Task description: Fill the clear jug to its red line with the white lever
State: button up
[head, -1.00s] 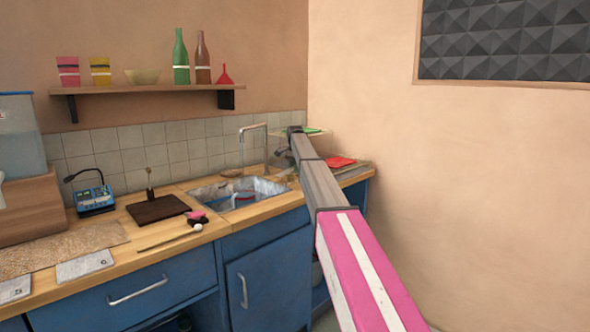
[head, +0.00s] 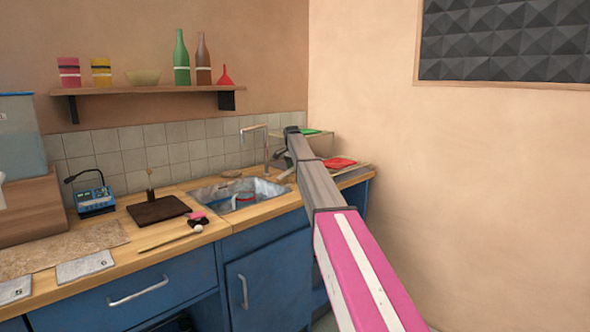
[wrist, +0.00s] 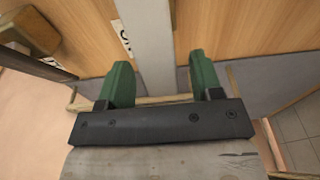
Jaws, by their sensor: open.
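In the wrist view my gripper (wrist: 160,85) is open, its two green fingers apart. A grey metal-like strip (wrist: 155,45) runs through the gap between them against wood panels; I cannot tell if it is between the fingers or beyond them. In the head view my arm reaches toward the back right corner, and the gripper is not clearly visible. A clear vessel with a red mark (head: 245,198) appears to sit in the sink (head: 212,196); it is too small to be sure it is the jug. A small white piece (head: 2,196) at the left edge may be the white lever.
A translucent tank (head: 18,135) stands on a wooden stand (head: 35,208) at left. A faucet (head: 256,128) rises behind the sink. A dark board (head: 158,208) and a blue device (head: 94,198) are on the counter. A red tray (head: 340,163) lies beside my arm.

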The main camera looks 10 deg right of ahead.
aim_at(293, 168)
notch_tip(293, 168, up, 11)
jog(key=a, duration=0.1)
jog(key=shift+s+f, duration=0.15)
jog(key=shift+s, duration=0.25)
